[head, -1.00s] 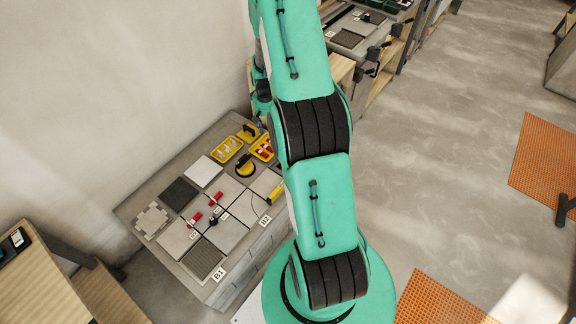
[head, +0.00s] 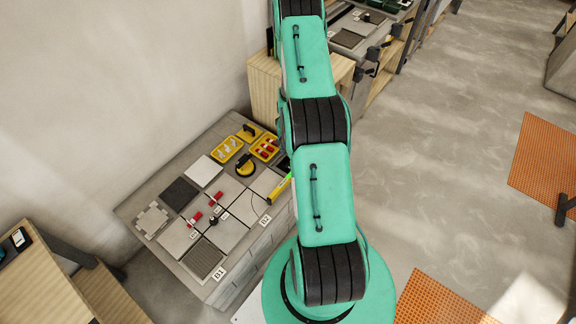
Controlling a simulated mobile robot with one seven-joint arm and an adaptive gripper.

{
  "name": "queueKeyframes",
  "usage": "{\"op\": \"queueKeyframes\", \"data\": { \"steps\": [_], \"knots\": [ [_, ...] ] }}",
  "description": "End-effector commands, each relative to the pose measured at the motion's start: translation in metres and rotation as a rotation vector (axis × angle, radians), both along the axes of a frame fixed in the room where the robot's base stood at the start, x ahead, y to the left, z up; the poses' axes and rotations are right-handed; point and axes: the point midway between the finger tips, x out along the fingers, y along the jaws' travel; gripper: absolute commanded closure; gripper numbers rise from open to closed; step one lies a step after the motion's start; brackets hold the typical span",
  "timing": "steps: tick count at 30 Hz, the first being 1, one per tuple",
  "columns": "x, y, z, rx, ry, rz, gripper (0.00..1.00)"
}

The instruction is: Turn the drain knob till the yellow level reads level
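The yellow level (head: 278,190) lies at the right side of the tile bench, next to my arm, with a small green glow at its upper end. Its reading is too small to make out. A small black knob-like piece (head: 212,220) stands among the grey tiles; I cannot tell whether it is the drain knob. A dark ribbed grate (head: 203,259) lies at the bench's front corner near the B1 label. My gripper is not in view; my arm hides the area to the right of the level.
Red clamp-like pieces (head: 216,197) sit on the tiles. Yellow trays (head: 226,149) and a round yellow-black tool (head: 245,167) stand toward the back. A wooden cabinet (head: 264,95) stands behind the bench. The floor at right is open, with orange mats (head: 548,165).

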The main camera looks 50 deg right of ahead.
Motion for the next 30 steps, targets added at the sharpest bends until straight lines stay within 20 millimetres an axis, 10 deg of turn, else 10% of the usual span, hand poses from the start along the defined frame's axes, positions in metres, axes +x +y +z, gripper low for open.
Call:
{"op": "queueKeyframes", "data": {
  "steps": [11,30],
  "knots": [
    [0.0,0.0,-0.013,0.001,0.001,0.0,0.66],
    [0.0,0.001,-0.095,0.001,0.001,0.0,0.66]
  ]
}}
